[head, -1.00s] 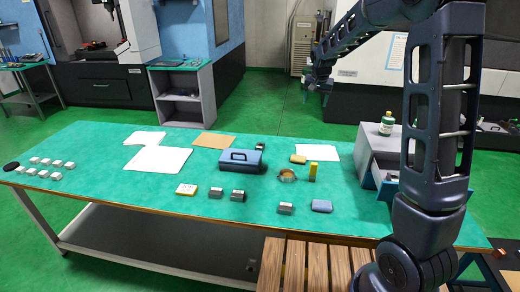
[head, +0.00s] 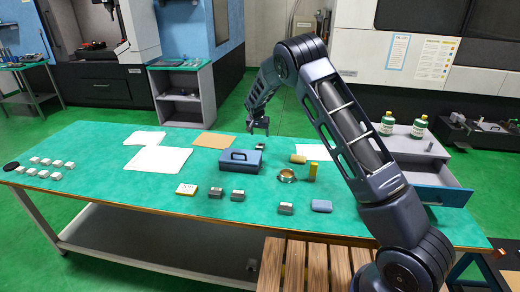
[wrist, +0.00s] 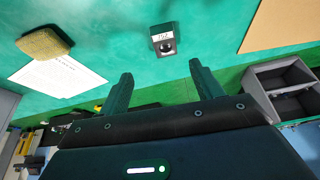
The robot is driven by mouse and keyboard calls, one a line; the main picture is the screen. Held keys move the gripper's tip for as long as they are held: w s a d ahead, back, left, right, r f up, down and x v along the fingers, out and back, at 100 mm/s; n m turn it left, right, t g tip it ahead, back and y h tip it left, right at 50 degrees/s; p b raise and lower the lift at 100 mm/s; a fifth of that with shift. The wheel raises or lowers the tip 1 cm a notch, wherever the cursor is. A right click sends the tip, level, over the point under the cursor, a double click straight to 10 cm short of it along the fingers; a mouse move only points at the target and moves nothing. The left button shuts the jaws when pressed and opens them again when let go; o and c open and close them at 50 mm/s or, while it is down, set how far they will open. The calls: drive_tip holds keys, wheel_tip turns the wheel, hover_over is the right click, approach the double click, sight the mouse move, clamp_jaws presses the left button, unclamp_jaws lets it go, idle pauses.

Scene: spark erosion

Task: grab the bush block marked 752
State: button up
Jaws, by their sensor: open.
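A small dark block (head: 260,147) sits near the back edge of the green table, right of the blue box. In the wrist view the block (wrist: 165,40) shows a pale label and a round hole; the label's digits are too small to read surely. My gripper (head: 258,130) is above and slightly behind it, open and empty. In the wrist view my gripper's fingers (wrist: 162,85) are spread, and the block lies beyond their tips, roughly centred between them. Other dark blocks with pale labels (head: 216,192) (head: 238,195) (head: 286,208) stand nearer the front edge; their marks are unreadable.
The blue box with a handle (head: 240,160) is left of the block. A tan sponge (head: 298,159), a brass ring (head: 287,175) and a yellow piece (head: 313,170) are to the right. A brown sheet (head: 214,140) lies left. The drawer unit (head: 440,185) is open at right.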

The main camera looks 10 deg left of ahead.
sight(260, 144)
drive_tip(key=x, duration=0.7)
drive_tip(key=a+x, duration=0.1)
drive_tip(key=x, duration=0.3)
drive_tip(key=shift+w+f, duration=0.15)
drive_tip(key=shift+f, duration=0.2)
drive_tip(key=shift+c, duration=0.4)
drive_tip(key=c, duration=1.3)
drive_tip(key=shift+c, duration=0.2)
drive_tip(key=shift+r, duration=0.15)
